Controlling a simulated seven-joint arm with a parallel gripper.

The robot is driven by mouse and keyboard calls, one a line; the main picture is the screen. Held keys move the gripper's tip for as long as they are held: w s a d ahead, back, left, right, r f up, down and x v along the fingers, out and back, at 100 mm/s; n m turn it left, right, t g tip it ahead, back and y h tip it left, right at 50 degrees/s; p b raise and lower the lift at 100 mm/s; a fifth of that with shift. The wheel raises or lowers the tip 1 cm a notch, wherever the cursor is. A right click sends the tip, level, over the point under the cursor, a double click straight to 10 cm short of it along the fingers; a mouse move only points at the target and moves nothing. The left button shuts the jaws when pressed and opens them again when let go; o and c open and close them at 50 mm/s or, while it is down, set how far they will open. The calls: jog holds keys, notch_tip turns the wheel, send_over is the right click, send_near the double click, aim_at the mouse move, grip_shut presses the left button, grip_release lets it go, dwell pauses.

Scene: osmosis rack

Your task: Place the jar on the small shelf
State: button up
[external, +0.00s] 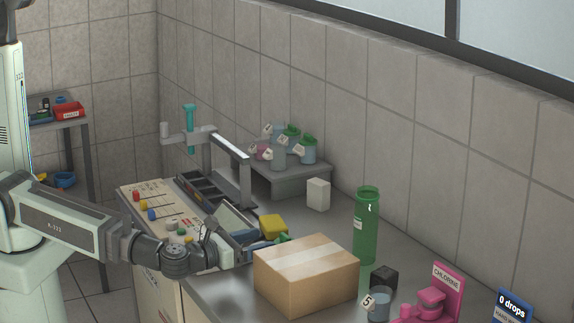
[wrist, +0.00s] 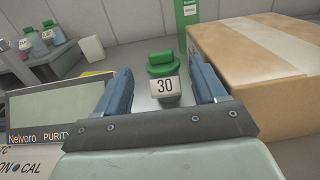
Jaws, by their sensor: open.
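In the external view my gripper (external: 262,239) reaches low over the bench, left of the cardboard box; only a bit of green lid shows there. The small grey shelf (external: 296,184) stands at the back by the wall, with several labelled jars (external: 280,150) on it.
A cardboard box (external: 306,274) stands close right of my gripper. A green bottle (external: 366,225), a white block (external: 318,194) and a yellow object (external: 272,226) are nearby. A panel with coloured knobs (external: 155,205) and a rack frame (external: 230,150) stand at the left.

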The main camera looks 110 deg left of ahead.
aim_at(282, 239)
notch_tip(282, 239, up, 5)
jog(key=f, duration=0.4)
jog(key=s+d+f, duration=0.1)
jog(key=f, duration=0.1)
jog(key=shift+x, duration=3.65)
jog(key=shift+f, duration=0.1)
jog(key=shift+c, duration=0.4)
